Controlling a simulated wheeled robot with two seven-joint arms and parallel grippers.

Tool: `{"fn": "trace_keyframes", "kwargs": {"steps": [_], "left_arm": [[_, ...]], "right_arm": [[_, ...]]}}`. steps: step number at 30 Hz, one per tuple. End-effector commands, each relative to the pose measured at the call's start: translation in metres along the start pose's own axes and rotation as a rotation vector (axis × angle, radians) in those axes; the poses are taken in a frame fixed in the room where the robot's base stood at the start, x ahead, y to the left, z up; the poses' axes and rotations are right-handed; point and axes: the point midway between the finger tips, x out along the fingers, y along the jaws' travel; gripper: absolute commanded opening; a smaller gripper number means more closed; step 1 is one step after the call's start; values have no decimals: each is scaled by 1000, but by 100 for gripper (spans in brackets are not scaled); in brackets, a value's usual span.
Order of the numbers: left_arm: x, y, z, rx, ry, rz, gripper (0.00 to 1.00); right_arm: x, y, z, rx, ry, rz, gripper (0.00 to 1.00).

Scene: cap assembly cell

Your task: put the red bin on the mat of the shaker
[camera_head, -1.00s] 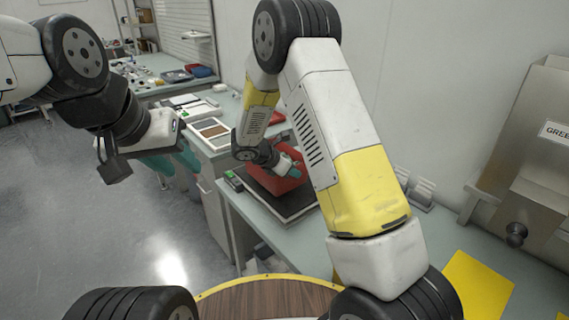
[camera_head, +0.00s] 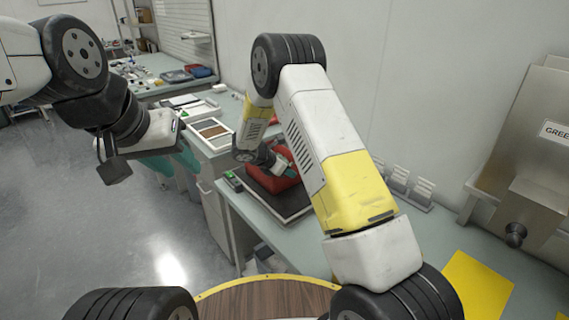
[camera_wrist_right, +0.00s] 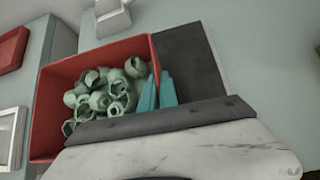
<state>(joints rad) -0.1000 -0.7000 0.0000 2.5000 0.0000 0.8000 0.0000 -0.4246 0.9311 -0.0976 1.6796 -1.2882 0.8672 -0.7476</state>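The red bin (camera_head: 284,180) sits on the dark mat (camera_head: 291,207) of the shaker, on the bench at the middle of the head view. In the right wrist view, the bin (camera_wrist_right: 52,108) holds several pale green ring-like caps (camera_wrist_right: 108,92), and the dark mat (camera_wrist_right: 188,60) shows beside it. My right gripper (camera_wrist_right: 159,88) has its teal fingers close together on either side of the bin's wall, shut on it. In the head view my right arm partly hides the bin. My left gripper (camera_head: 177,163) hangs at the left, empty, with its teal fingers apart.
A small box with a green spot (camera_head: 232,180) is at the shaker's left corner. White trays (camera_head: 212,133) lie behind. White stands (camera_head: 412,187), a steel machine (camera_head: 530,150) and a yellow sheet (camera_head: 470,285) are at the right. The bench front is clear.

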Motion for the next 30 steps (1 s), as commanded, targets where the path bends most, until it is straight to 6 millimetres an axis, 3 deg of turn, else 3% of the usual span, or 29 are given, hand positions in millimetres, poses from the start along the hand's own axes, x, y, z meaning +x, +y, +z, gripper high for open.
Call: {"fn": "trace_keyframes", "kwargs": {"steps": [1,5,17,20,30], "left_arm": [[0,0,0,0,0,0,36],[0,0,0,0,0,0,36],[0,0,0,0,0,0,36],[0,0,0,0,0,0,36],[0,0,0,0,0,0,36]], "right_arm": [[1,0,-1,0,-1,1,0],[1,0,-1,-1,0,0,25],[-5,0,1,0,0,1,25],[-18,1,0,0,0,2,25],[-90,1,0,-1,0,3,25]]}}
